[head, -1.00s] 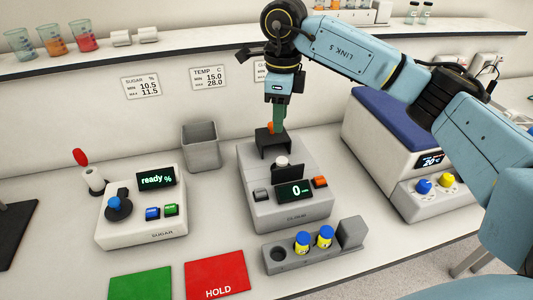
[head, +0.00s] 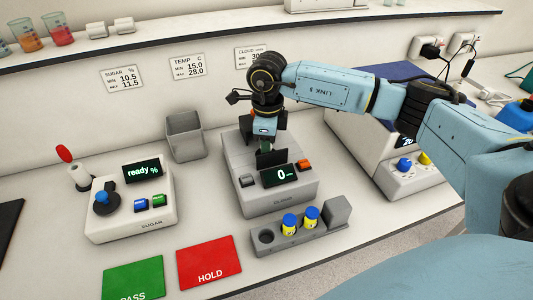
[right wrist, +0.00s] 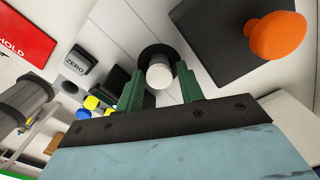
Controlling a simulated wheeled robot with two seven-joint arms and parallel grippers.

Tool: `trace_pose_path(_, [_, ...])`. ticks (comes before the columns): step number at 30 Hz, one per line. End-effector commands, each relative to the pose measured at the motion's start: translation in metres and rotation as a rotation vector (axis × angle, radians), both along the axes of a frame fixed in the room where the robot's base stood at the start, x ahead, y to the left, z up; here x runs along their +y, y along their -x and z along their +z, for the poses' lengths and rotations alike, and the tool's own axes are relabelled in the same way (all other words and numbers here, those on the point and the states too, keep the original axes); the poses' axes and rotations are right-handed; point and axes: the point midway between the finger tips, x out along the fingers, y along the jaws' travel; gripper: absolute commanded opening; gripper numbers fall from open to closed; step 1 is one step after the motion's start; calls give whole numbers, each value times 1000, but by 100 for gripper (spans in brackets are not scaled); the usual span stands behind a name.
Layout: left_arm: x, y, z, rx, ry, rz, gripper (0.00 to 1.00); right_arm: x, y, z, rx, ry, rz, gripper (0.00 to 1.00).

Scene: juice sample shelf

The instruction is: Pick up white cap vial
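The white cap vial (right wrist: 159,75) sits in a round black well on the grey cloud meter (head: 263,198); only its white cap shows, in the right wrist view. In the head view my gripper and a dark plate hide it. My right gripper (head: 265,146) points down over the meter. In the right wrist view its green fingers (right wrist: 160,88) stand on either side of the cap, open, with small gaps visible. Whether the fingertips are level with the cap is hard to tell. My left gripper is not in view.
A rack (head: 337,213) with two yellow vials with blue caps stands in front of the meter. A dark lid with an orange knob (right wrist: 277,36) is close to the gripper. The sugar meter (head: 130,215) and a grey bin (head: 185,138) stand to the left.

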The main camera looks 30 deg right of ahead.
Motion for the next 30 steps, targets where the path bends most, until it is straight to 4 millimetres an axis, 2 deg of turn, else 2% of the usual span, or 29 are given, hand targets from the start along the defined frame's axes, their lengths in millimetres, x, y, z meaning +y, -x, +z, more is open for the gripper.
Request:
trace_pose_path(3, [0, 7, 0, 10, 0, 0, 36, 0, 0, -6, -1, 1, 0, 38])
trace_pose_path(9, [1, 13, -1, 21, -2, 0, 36, 0, 0, -6, -1, 1, 0, 36])
trace_pose_path(15, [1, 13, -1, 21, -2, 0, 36, 0, 0, -6, -1, 1, 0, 10])
trace_pose_path(18, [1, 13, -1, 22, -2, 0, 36, 0, 0, -6, -1, 1, 0, 0])
trace_pose_path(25, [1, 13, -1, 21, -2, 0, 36, 0, -1, -1, -2, -1, 0, 0])
trace_pose_path(30, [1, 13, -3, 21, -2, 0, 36, 0, -1, 25, -6, 0, 0, 0])
